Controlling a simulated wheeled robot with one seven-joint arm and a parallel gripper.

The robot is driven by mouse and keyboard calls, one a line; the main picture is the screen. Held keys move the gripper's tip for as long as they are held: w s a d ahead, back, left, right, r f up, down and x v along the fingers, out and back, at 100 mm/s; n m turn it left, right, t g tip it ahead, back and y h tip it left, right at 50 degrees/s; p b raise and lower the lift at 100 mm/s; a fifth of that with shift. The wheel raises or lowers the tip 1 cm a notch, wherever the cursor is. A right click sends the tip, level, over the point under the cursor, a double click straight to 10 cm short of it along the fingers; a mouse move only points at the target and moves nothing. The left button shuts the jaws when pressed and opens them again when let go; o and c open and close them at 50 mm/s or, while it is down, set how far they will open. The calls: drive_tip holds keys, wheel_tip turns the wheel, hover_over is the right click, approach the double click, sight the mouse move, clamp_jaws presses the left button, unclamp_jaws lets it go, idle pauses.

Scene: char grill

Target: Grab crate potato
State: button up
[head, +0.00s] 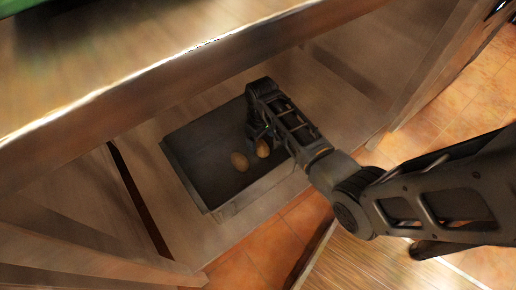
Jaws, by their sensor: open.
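A dark grey crate (192,166) stands on a wooden shelf below the counter, in the middle of the head view. Two brown potatoes lie on its floor. One potato (239,161) is in clear view near the crate's middle. The other potato (263,149) lies to its right, beside my gripper and partly hidden by it. My gripper (256,140) is open and reaches down into the right part of the crate. Its fingers are dark and small in the picture, and I cannot tell whether they touch the right potato.
The wooden counter edge (160,78) runs above the crate. The wooden shelf (185,232) is bare around the crate. Wooden posts flank the shelf at left and right. Terracotta floor tiles (268,252) lie in front.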

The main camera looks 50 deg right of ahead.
sight(262, 145)
drive_tip(key=f+b, duration=0.1)
drive_tip(key=f, duration=0.1)
drive_tip(key=f+b, duration=0.1)
drive_tip(key=f, duration=0.1)
drive_tip(key=f+b, duration=0.1)
drive_tip(key=f, duration=0.2)
drive_tip(key=shift+w+d+b, duration=0.15)
drive_tip(key=shift+d+b, duration=0.25)
drive_tip(key=shift+r, duration=0.15)
drive_tip(key=c, duration=1.2)
